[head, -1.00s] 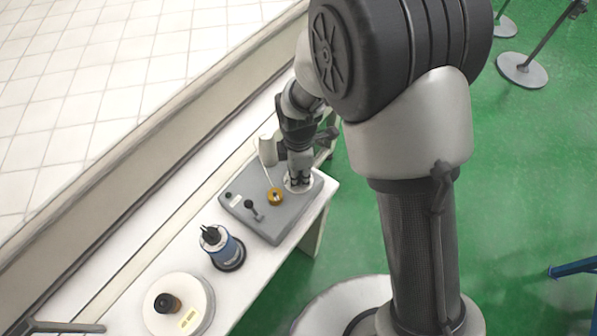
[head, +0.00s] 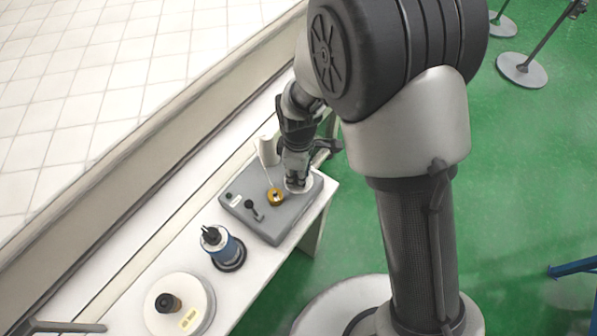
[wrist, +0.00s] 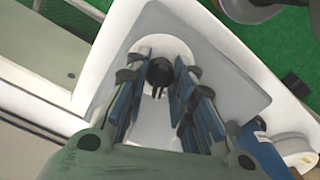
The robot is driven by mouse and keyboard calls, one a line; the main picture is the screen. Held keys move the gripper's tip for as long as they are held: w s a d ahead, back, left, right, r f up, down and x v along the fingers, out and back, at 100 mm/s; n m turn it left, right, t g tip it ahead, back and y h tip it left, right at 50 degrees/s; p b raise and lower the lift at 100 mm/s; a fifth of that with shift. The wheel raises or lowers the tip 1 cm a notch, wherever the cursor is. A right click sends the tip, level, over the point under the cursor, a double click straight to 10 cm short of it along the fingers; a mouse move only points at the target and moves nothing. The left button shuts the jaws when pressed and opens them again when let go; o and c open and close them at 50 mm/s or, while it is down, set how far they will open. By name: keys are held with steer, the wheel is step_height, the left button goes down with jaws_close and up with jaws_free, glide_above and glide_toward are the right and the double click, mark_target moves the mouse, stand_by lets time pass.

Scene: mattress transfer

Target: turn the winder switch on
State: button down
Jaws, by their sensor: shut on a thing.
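The grey control box (head: 286,224) sits on the white bench. A black switch knob (wrist: 159,72) stands on a pale round plate at the box's right end in the head view. My gripper (head: 296,187) is over that plate, pointing down. In the wrist view my gripper (wrist: 159,82) has its blue-padded fingers on either side of the knob, shut on it. The fingers hide the knob in the head view. The knob's markings cannot be read.
The box also has a yellow button (head: 275,196) and a black lever (head: 253,210). A blue-and-black device (head: 226,250) and a white round unit with a black knob (head: 178,306) stand further along the bench. Green floor lies to the right.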

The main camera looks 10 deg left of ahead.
steer(key=m, duration=1.3)
steer(key=shift+p, duration=0.3)
stand_by(0.4)
steer(key=c, duration=1.3)
jaws_free()
step_height(320, 180, up, 12)
